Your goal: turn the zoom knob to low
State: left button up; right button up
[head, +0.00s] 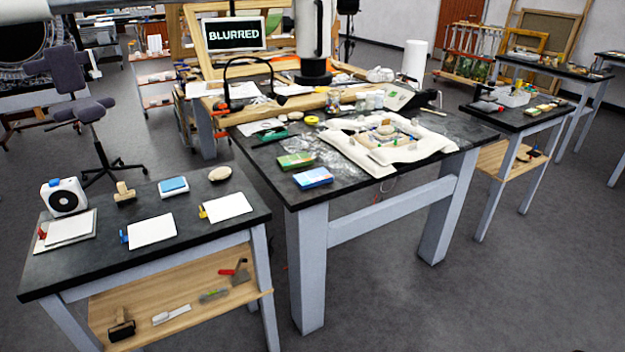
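No zoom knob can be made out in the head view. A monitor (235,34) reading "BLURRED" stands at the back of the middle work area. Beside it on the right is a tall white column (313,35) on a dark base, cut off by the top edge; I cannot tell if it carries a knob. Neither of my grippers is in view.
The middle black table (262,165) holds a white cloth (350,150) with fragments, colored boxes and jars. A lower table (95,252) at left holds a white device (64,197) and cards. A chair (80,95) stands behind it. Floor is clear at right front.

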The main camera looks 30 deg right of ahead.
aim_at(288, 23)
jog(key=j+z, duration=0.15)
jog(key=z, duration=0.2)
jog(key=j+z, duration=0.3)
jog(key=i+j+z, duration=0.1)
jog(key=z, duration=0.25)
jog(key=i+l+u, duration=0.15)
jog(key=l, duration=0.2)
jog(key=i+l+u, duration=0.15)
jog(key=l, duration=0.2)
jog(key=l+u, duration=0.15)
jog(key=l, duration=0.2)
jog(key=i+l+u, duration=0.2)
jog(key=l, duration=0.2)
jog(key=k, duration=0.1)
